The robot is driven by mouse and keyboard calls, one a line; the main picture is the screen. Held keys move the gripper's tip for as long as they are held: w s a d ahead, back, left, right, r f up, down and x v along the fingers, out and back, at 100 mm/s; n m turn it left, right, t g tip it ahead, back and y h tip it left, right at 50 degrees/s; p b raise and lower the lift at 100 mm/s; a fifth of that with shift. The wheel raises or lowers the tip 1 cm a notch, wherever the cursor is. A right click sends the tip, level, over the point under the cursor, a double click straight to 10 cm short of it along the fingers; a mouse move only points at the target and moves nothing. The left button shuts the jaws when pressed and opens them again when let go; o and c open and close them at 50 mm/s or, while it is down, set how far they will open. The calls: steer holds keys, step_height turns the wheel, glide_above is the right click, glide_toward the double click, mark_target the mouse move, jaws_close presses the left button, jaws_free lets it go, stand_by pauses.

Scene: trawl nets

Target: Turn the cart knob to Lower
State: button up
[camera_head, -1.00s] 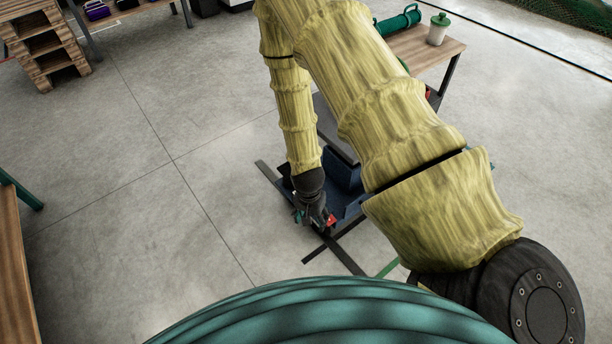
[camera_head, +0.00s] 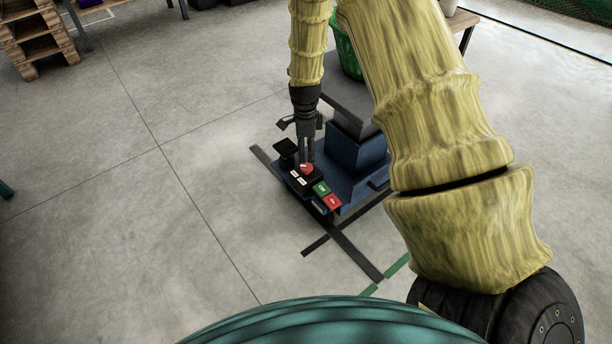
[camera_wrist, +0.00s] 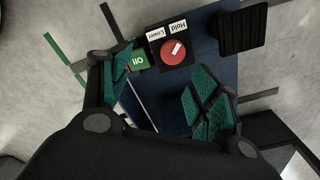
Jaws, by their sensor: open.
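The cart's control panel (camera_head: 290,186) is on the low blue cart (camera_head: 352,180). The red round knob (camera_head: 306,168) is on it, and the wrist view shows its top (camera_wrist: 167,56) with a white pointer mark slanting to the upper right, nearer the "Hold" label (camera_wrist: 178,27) than the "Lower" label (camera_wrist: 156,34). My gripper (camera_head: 307,158) points down over the knob in the head view; contact cannot be told. In the wrist view my gripper (camera_wrist: 162,97) is open, its teal-padded fingers apart, with the knob beyond them and nothing held.
A green "Off" button (camera_wrist: 137,60) sits beside the knob, and a red button (camera_head: 332,202) is at the panel's end. A black pad (camera_head: 286,147) stands at the other end. The floor to the left is clear.

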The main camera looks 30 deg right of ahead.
mark_target(306, 166)
steer(key=shift+m, duration=0.9)
steer(key=f+b, duration=0.2)
steer(key=f, duration=0.1)
steer(key=w+d+f+b, duration=0.1)
steer(key=f+b, duration=0.2)
steer(key=f, duration=0.1)
steer(key=w+f+b, duration=0.1)
steer(key=f+b, duration=0.1)
steer(key=f, duration=0.1)
steer(key=shift+d+f, duration=0.25)
steer(key=shift+f, duration=0.05)
steer(key=c, duration=1)
